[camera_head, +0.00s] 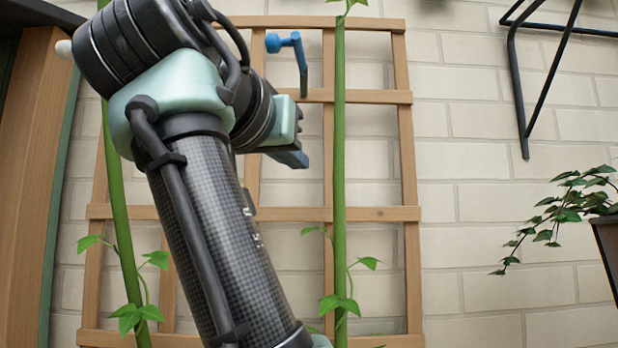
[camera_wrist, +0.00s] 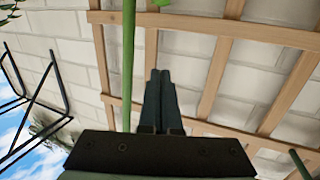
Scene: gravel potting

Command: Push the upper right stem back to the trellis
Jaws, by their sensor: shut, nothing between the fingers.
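The right green stem (camera_head: 340,130) runs nearly upright in front of the right part of the wooden trellis (camera_head: 375,213), with leaves low down. In the wrist view this stem (camera_wrist: 128,60) passes just left of my fingers, with a narrow gap in the picture. My gripper (camera_head: 303,160) is shut and empty, left of the stem in the head view. Its two fingers lie side by side in the wrist view (camera_wrist: 160,76), with the trellis (camera_wrist: 220,27) behind them. Depth between fingers, stem and trellis is hard to tell. My arm hides part of the trellis's left side.
A blue hook-shaped piece (camera_head: 302,62) is at the upper trellis. A left stem (camera_head: 117,200) leans beside my arm. A black wall bracket (camera_head: 515,80) and a potted plant (camera_head: 575,205) are at the right. The brick wall (camera_head: 465,170) between is clear.

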